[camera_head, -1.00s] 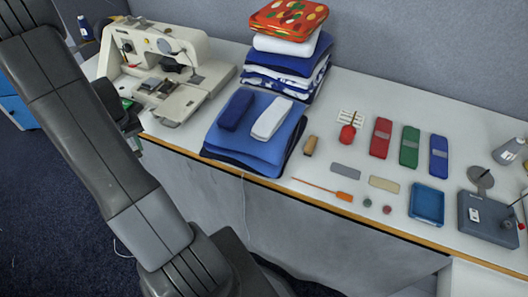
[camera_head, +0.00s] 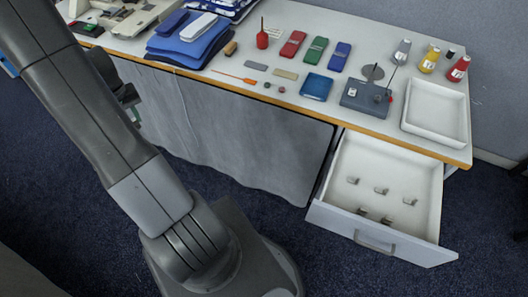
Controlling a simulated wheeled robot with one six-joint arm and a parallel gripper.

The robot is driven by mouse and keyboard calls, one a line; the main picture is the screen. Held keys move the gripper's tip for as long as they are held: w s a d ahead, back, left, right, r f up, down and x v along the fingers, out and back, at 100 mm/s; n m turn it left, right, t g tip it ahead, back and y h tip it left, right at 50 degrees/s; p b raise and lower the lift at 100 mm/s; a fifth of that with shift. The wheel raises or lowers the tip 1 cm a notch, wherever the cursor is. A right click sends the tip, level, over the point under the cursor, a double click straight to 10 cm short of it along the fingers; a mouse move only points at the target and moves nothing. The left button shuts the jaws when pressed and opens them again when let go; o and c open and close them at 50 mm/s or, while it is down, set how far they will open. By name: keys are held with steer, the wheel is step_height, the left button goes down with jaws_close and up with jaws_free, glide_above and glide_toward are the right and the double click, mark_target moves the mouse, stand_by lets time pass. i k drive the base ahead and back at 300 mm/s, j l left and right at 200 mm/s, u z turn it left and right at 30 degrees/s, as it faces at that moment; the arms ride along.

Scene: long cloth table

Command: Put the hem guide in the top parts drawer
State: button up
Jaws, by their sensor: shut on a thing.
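The top parts drawer (camera_head: 325,215) is pulled open below the right end of the table. It has a white inside and a grey handle, and several small metal pieces (camera_head: 381,190) lie on its floor. My gripper (camera_head: 131,104) is at the left, partly hidden behind my arm, in front of the table's cloth side. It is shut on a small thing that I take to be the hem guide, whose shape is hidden. The gripper is well to the left of the drawer and higher than it.
A white tray (camera_head: 437,112) stands on the table's right end above the drawer. A grey box (camera_head: 366,98) and a blue tray (camera_head: 316,87) are left of it. Thread spools (camera_head: 430,60) stand at the back right. Folded blue cloth (camera_head: 190,42) lies at the left. The floor before the drawer is clear.

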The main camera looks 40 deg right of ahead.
mark_target(407, 230)
steer(key=k+l+z, duration=0.1)
steer(key=k+z, duration=0.35)
steer(key=k+l+z, duration=0.2)
steer(key=z, duration=0.25)
steer(key=k, duration=0.1)
